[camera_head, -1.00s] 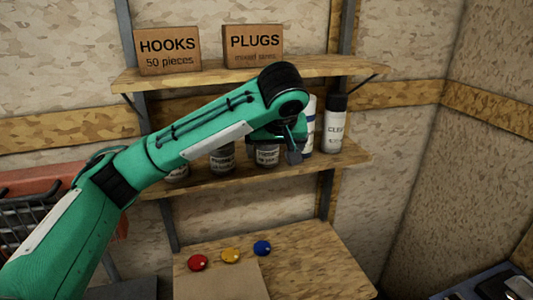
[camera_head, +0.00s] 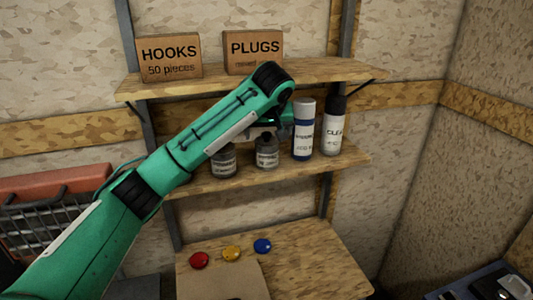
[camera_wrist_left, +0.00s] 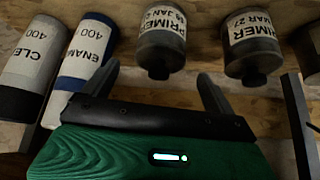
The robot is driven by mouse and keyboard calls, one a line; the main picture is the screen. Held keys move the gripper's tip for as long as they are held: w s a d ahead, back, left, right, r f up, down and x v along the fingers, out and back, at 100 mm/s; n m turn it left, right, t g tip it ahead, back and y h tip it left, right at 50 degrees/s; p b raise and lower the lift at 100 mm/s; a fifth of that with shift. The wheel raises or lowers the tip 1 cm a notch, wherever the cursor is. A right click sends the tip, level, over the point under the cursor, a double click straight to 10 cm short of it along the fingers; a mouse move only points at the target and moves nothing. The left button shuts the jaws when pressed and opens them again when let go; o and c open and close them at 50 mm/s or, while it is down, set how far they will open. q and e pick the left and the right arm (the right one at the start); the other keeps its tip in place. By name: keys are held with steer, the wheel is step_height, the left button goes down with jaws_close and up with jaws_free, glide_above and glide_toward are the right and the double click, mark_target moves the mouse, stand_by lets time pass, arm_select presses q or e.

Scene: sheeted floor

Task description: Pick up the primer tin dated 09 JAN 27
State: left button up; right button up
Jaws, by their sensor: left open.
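A grey primer tin (camera_head: 266,152) stands on the lower shelf left of the spray cans. In the left wrist view it is the tin (camera_wrist_left: 160,45) whose label reads JAN; the day and year are not clear. A second primer tin (camera_head: 223,162), reading MAR 27 in the left wrist view (camera_wrist_left: 250,48), stands to its left in the head view. My left gripper (camera_wrist_left: 155,88) is open and empty, in front of the shelf. In the left wrist view the JAN tin appears between its fingers, apart from them. The arm hides most of this gripper in the head view. My right gripper is not seen.
A blue and white ENAMEL can (camera_head: 303,135) and a CLEAR can (camera_head: 334,128) stand close to the right of the tins. The upper shelf (camera_head: 300,75) above holds HOOKS (camera_head: 170,58) and PLUGS (camera_head: 253,52) boxes. Red, yellow and blue discs lie on the bench (camera_head: 310,270).

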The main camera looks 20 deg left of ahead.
mark_target(267, 137)
arm_select(q)
steer(key=p+x, duration=0.1)
steer(key=x, duration=0.2)
steer(key=shift+w+a+f+p, duration=0.1)
steer(key=shift+w+f+p, duration=0.1)
steer(key=shift+p, duration=0.2)
steer(key=shift+w+a+f, duration=0.1)
steer(key=shift+f, duration=0.25)
steer(key=shift+c, duration=0.3)
steer(key=c, duration=1.1)
steer(key=shift+r, duration=0.1)
jaws_close()
